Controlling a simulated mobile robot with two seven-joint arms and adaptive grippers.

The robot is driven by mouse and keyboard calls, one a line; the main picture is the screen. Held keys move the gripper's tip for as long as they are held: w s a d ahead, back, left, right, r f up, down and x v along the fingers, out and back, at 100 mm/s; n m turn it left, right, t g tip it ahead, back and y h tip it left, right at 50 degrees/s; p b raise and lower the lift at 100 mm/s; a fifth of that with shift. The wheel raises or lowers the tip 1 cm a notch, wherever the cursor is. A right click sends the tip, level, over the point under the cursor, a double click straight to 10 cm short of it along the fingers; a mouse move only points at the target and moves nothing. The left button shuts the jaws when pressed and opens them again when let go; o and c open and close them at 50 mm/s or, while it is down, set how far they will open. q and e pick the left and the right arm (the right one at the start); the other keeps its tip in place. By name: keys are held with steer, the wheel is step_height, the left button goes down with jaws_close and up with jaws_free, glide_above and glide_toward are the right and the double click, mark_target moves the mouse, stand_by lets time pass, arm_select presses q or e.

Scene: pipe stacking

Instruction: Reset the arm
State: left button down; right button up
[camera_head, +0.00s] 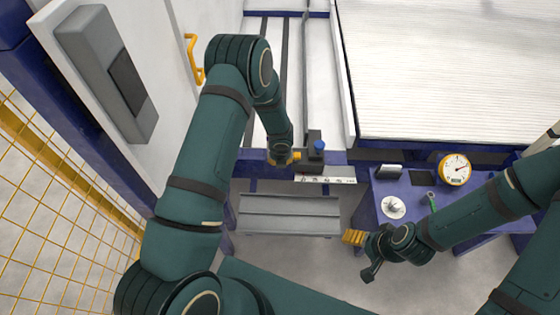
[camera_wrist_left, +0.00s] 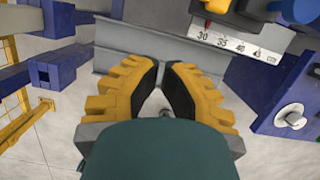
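My left arm comes in from the left in the head view and reaches forward over the front edge of the machine. Its gripper (camera_head: 285,160) is by the blue front beam, left of the white ruler (camera_head: 325,179), partly hidden by the wrist. In the left wrist view the yellow fingers with black pads (camera_wrist_left: 163,68) have a narrow gap at the tips and nothing between them. My right gripper (camera_head: 358,255) is low, in front of the blue side table, with its fingers spread apart and nothing visible between them.
A grey metal channel (camera_head: 288,214) lies below the ruler. The blue side table (camera_head: 405,184) at right carries a yellow-rimmed gauge (camera_head: 454,169) and a silver disc (camera_head: 393,208). A grey box (camera_head: 105,70) and a yellow handle (camera_head: 193,60) are at left. Floor is clear in front.

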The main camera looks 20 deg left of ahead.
stand_by(0.5)
arm_select(q)
steer(key=s+d+r+n+h, duration=0.1)
steer(key=s+d+r+n, duration=0.1)
steer(key=s+d+n, duration=0.2)
steer(key=s+d+r+n+h, duration=0.2)
steer(key=s+d+n, duration=0.2)
steer(key=s+n, duration=0.6)
steer(key=s+d+r+n+g+h, duration=0.1)
steer(key=s+d+n, duration=0.3)
steer(key=n, duration=1.3)
steer(key=s+r+h, duration=0.1)
steer(key=s, duration=0.3)
steer(key=shift+d, duration=0.2)
